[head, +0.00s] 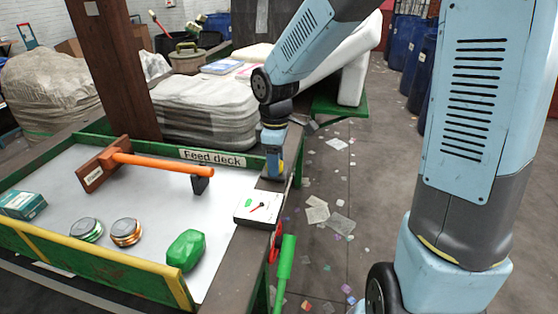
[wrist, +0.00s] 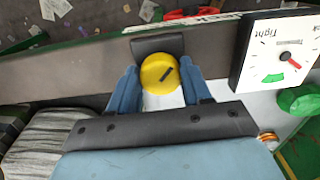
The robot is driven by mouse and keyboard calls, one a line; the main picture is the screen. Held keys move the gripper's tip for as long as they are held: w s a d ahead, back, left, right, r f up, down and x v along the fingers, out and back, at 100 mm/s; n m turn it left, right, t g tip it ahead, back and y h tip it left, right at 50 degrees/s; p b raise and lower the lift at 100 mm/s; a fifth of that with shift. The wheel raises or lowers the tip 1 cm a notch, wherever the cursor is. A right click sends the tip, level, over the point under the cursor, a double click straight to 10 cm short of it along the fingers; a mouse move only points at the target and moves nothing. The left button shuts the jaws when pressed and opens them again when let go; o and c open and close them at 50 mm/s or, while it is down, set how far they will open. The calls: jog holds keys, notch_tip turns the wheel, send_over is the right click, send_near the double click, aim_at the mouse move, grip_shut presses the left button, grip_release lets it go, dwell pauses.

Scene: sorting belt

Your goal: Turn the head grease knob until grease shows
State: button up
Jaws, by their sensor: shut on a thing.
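My gripper (wrist: 161,85) has its two blue fingers on either side of a round yellow knob (wrist: 158,70) and is shut on it. The knob has a dark slanted mark on its face and sits against a dark block at the deck's edge. In the head view my gripper (head: 273,160) reaches down to the deck's far right edge, and its fingers mostly hide the knob. I cannot make out any grease.
Paper scraps litter the floor beyond.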

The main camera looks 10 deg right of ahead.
jog(key=m, duration=0.3)
jog(key=shift+s+a, duration=0.1)
jog(key=shift+a, duration=0.2)
jog(key=shift+m, duration=2)
jog(key=o, duration=1)
jog(key=shift+d, duration=0.1)
jog(key=shift+o, duration=0.2)
jog(key=shift+r, duration=0.1)
jog(key=shift+r, duration=0.35)
notch_tip(320, 180, up, 13)
